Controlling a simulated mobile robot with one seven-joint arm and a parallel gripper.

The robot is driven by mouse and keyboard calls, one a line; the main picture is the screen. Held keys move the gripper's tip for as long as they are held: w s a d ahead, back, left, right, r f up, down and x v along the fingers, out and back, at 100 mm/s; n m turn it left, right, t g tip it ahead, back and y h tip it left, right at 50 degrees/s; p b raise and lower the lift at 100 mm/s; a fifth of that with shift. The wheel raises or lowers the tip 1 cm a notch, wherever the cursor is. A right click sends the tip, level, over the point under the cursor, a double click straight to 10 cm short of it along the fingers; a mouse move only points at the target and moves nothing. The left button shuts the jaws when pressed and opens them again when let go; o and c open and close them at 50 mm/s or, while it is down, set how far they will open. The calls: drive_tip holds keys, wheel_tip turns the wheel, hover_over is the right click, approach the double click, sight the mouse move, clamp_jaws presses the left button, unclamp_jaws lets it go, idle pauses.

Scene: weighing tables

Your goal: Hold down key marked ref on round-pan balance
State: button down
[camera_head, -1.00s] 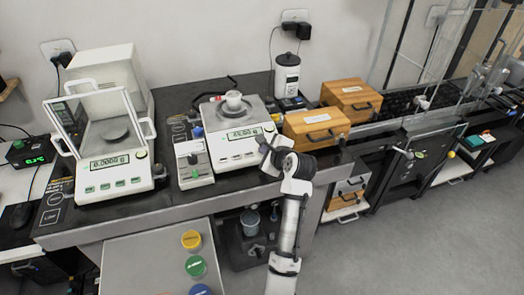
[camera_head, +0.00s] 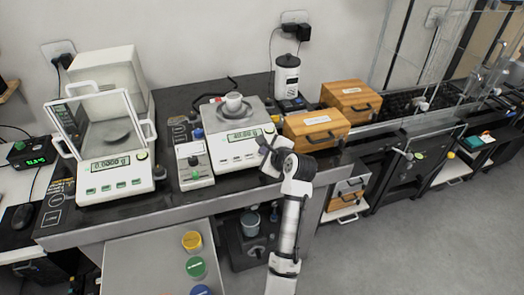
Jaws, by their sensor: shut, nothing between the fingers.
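The round-pan balance (camera_head: 236,152) stands on the dark bench, left of the wooden boxes. My gripper (camera_head: 266,150) is at the balance's front right corner, close to the panel's right end. The fingers are small and dark here; I see nothing held. The gripper hides part of that corner, and I cannot tell whether it touches a key.
A glass-shielded balance (camera_head: 112,178) stands at the left, reading 0.0000 g. A small grey box with knobs (camera_head: 194,163) sits between the balances. Wooden boxes (camera_head: 317,130) stand close right of my gripper.

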drive_tip(key=shift+s+r+p, duration=0.15)
drive_tip(key=shift+r+p, duration=0.35)
drive_tip(key=shift+r, duration=0.05)
drive_tip(key=r+p, duration=0.1)
drive_tip(key=s+r+p, duration=0.1)
drive_tip(key=r, duration=0.1)
drive_tip(key=r+p, duration=0.1)
drive_tip(key=shift+s+d+r+p, duration=0.15)
drive_tip(key=shift+d+r+p, duration=0.1)
drive_tip(key=shift+r+p, duration=0.15)
idle(0.4)
